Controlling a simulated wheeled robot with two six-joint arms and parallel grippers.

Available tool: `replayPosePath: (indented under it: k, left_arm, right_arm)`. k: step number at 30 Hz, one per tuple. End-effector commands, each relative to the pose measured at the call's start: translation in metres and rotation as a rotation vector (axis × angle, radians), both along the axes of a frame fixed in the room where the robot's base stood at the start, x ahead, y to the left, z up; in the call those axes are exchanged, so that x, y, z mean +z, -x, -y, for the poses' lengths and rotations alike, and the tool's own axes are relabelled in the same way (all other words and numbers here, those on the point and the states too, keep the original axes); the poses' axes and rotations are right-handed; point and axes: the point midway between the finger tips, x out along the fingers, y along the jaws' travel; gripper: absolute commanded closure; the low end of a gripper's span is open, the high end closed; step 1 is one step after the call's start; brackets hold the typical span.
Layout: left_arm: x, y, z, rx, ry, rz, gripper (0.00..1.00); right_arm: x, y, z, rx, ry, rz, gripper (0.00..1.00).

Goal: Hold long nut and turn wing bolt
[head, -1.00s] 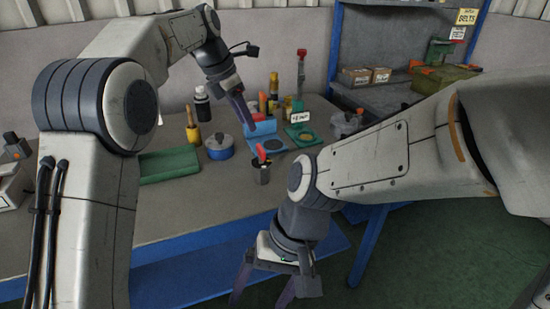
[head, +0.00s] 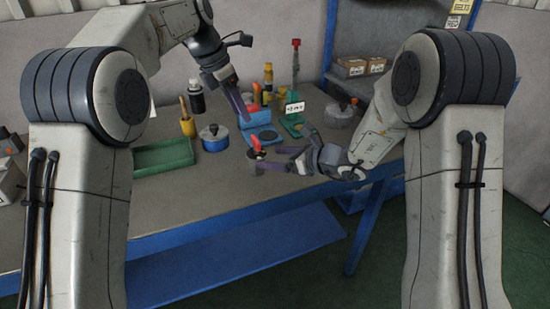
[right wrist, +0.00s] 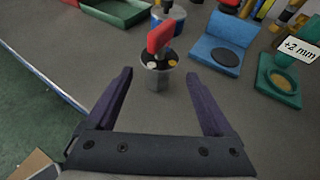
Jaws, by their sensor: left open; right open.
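A dark grey cylinder, apparently the long nut (head: 256,156), stands upright on the table. A red winged piece, apparently the wing bolt (head: 255,142), sticks up from its top. In the right wrist view the red wing (right wrist: 160,36) rises above the grey body (right wrist: 158,80), with small white and yellow spots on the top. My right gripper (head: 263,160) is open and low at the table's front, its fingers pointing left toward the nut. In the right wrist view the nut shows between its fingertips (right wrist: 159,75), touching neither visibly. My left gripper (head: 243,117) is open, above and behind the nut.
A blue open case (head: 254,118) and a green stand (head: 293,128) with a "+2 mm" tag (head: 294,108) are behind the nut. A blue pot (head: 214,143) and green tray (head: 163,157) are to the left. A grey lidded pot (head: 342,115) is at the right.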

Motion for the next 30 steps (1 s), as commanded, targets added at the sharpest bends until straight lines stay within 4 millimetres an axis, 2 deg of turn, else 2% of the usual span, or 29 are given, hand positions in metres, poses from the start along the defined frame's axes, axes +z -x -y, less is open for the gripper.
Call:
replayPosePath:
  k: [12, 18, 30]
  left_arm:
    - [0.0, 0.0, 0.0, 0.0, 0.0, 0.0, 0.5]
    - [0.0, 0.0, 0.0, 0.0, 0.0, 0.0, 0.5]
    - [0.0, 0.0, 0.0, 0.0, 0.0, 0.0, 0.5]
  right_arm:
    - [-0.027, -0.041, -0.048, 0.005, 0.0, -0.001, 0.14]
    - [-0.035, -0.056, -0.065, 0.005, 0.001, 0.001, 0.14]
    - [-0.038, -0.062, -0.07, 0.003, 0.001, 0.001, 0.14]
